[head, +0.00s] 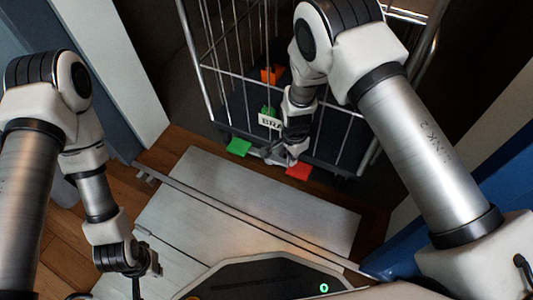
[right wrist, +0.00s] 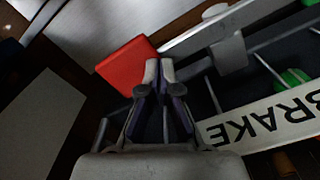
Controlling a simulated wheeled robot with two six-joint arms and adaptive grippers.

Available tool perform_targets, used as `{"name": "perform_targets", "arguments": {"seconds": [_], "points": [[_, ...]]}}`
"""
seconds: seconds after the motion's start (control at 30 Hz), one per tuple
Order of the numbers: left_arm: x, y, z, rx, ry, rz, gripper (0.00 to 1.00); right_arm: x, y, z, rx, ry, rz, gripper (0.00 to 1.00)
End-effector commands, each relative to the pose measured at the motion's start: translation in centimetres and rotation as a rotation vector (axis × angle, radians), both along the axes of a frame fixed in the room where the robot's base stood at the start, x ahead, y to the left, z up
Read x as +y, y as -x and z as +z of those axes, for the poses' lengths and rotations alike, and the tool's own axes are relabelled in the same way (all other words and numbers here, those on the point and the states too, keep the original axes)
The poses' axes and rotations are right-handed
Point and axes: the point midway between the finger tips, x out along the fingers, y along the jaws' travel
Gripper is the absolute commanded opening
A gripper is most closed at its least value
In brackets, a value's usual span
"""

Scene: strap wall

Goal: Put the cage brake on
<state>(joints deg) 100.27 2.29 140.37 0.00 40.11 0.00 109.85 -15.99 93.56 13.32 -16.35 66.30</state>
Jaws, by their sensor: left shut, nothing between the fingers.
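The wire cage (head: 222,72) stands at the top middle of the head view, on a dark base. A red pedal (head: 299,171) and a green pedal (head: 238,147) stick out at its near edge. A white BRAKE label (head: 268,122) sits above them, partly hidden by my right arm. My right gripper (head: 280,157) is between the two pedals. In the right wrist view its fingertips (right wrist: 160,68) are together and empty, close beside the red pedal (right wrist: 127,65); I cannot tell whether they touch. My left gripper (head: 152,264) is shut and empty at the lower left, far from the cage.
A pale metal plate (head: 270,196) lies on the wooden floor before the cage, with a rail along its near side. An orange piece (head: 271,73) and a green piece (head: 267,111) show farther inside the cage. A white post (head: 115,70) stands left, a blue panel (head: 500,175) right.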

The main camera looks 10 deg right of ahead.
Motion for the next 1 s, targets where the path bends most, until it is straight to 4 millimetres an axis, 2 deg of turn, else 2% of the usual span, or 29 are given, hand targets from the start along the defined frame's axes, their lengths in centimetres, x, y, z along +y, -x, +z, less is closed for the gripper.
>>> {"name": "perform_targets", "arguments": {"seconds": [0.47, 1.0], "points": [[0.0, 0.0, -0.3, 0.0, 0.0, 0.001, 0.0, 0.0, 0.0, -0.5, 0.0, 0.0, 0.0, 0.0], [-0.1, 0.0, 4.3, 0.0, 0.0, 0.0, 0.0, 0.0, 0.0, 4.5, 0.0, 0.0, 0.0, 0.0]]}}
